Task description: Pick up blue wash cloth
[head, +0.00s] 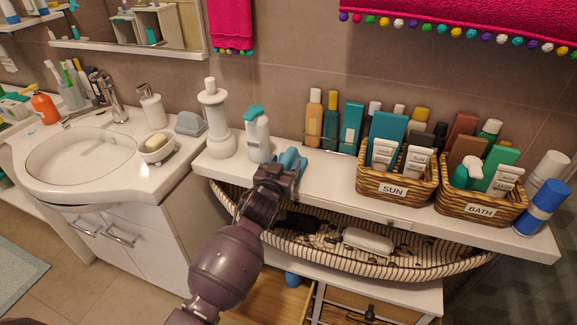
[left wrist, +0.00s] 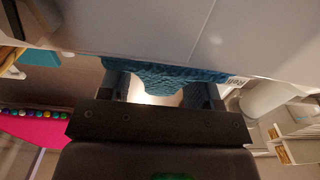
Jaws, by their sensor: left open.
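The blue wash cloth (head: 293,160) lies bunched on the white counter, just right of the white pump bottle with a teal top. My left gripper (head: 283,176) is at the cloth's near side and hides part of it. In the left wrist view the cloth (left wrist: 165,74) shows beyond and between the open fingers (left wrist: 160,90). I cannot tell whether the fingers touch it. My right gripper is not in view.
The teal-topped pump bottle (head: 258,140) and a tall white dispenser (head: 214,120) stand close left of the cloth. Bottles (head: 331,120) stand behind right, near the SUN basket (head: 370,188) and BATH basket (head: 450,205). A long wicker tray (head: 420,265) sits below the counter.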

